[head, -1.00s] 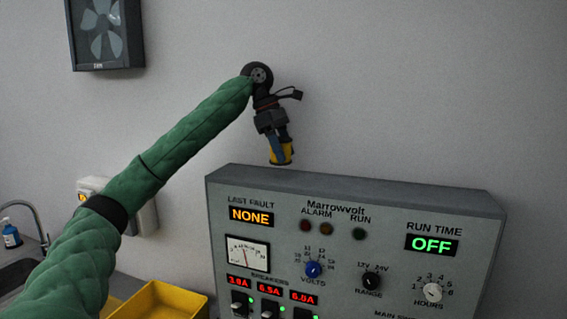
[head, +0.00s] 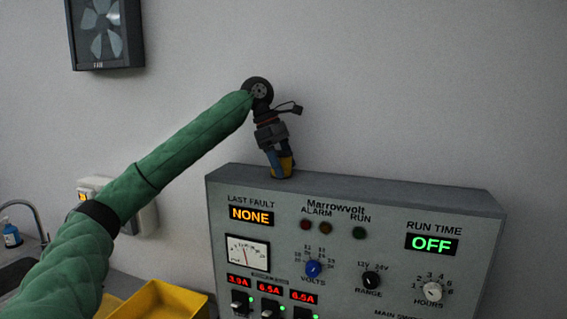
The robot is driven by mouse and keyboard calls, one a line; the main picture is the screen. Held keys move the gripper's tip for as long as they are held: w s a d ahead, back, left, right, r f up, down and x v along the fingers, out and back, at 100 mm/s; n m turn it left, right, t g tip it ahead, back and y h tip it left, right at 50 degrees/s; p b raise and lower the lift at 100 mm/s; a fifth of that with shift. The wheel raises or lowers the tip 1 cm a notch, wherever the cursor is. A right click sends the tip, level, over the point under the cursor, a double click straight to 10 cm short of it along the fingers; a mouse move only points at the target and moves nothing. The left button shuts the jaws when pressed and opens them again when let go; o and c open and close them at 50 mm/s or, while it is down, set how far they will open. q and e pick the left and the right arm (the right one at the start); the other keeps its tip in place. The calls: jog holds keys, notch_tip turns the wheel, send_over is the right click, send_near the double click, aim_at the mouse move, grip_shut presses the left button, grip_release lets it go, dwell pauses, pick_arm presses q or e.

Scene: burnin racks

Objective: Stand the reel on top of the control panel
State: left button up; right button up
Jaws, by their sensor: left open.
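The control panel (head: 345,240) is a grey box with lit displays, dials and switches, and its flat top is mostly bare. The reel (head: 287,167), yellow and dark, is on the left part of the panel's top, upright as far as I can see. My left gripper (head: 279,164) points down at the reel from above, its fingers around it and open. The fingers partly hide the reel. My right gripper is not in view.
A yellow bin (head: 160,302) stands at the lower left, near a sink with a tap (head: 38,222) and a blue-white bottle (head: 10,234). A fan (head: 105,32) and a pale wall box (head: 140,215) are on the wall. The panel's top is free to the right.

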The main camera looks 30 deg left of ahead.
aim_at(280, 152)
pick_arm(q)
jog(key=shift+r, duration=0.1)
jog(key=shift+a+r+b, duration=0.15)
jog(key=shift+r+b, duration=0.2)
jog(key=shift+b, duration=0.05)
jog(key=b+v, duration=0.2)
jog(key=v, duration=0.5)
jog(key=shift+b, duration=0.3)
jog(key=shift+v, duration=2.1)
